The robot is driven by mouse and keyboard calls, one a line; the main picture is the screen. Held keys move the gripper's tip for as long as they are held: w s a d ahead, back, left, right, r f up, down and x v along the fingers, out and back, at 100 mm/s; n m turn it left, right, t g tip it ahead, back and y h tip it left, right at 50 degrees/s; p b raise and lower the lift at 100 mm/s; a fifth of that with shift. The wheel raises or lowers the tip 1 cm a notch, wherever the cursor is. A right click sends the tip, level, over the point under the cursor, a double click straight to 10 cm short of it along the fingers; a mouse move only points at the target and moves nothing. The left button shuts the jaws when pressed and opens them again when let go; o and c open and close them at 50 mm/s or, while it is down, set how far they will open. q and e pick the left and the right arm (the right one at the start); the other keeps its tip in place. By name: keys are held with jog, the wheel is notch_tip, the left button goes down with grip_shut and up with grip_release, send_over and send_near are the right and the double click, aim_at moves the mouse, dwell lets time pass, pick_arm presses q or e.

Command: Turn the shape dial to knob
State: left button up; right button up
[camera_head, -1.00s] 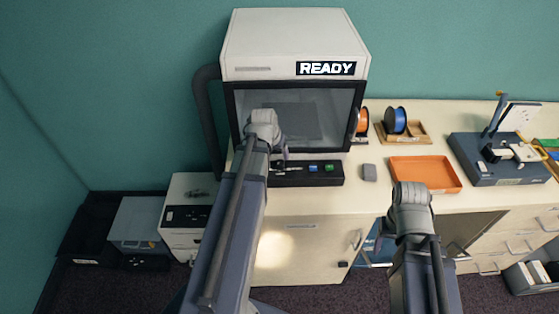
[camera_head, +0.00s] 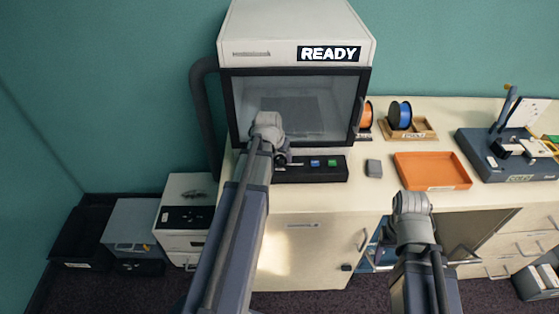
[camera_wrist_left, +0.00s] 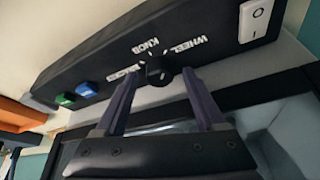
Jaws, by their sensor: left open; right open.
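The shape dial (camera_wrist_left: 158,71) is a small black knob on a dark control panel (camera_wrist_left: 110,55), with WHEEL, KNOB and a third, partly hidden label around it. My left gripper (camera_wrist_left: 160,78) is open. In the left wrist view its two fingers lie on either side of the dial; I cannot tell whether they touch it. In the head view my left gripper (camera_head: 282,158) is at the left part of the panel (camera_head: 335,175) and hides the dial. My right gripper (camera_head: 415,235) is open, low in front of the counter, mostly hidden by its own wrist.
The printer (camera_head: 297,35) shows READY above its window. Green (camera_wrist_left: 65,99) and blue (camera_wrist_left: 86,89) buttons and a white rocker switch (camera_wrist_left: 254,18) share the panel. An orange tray (camera_head: 432,171) and a grey block (camera_head: 373,168) sit on the counter to the right.

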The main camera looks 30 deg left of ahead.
pick_arm(q)
grip_shut()
dwell(0.6)
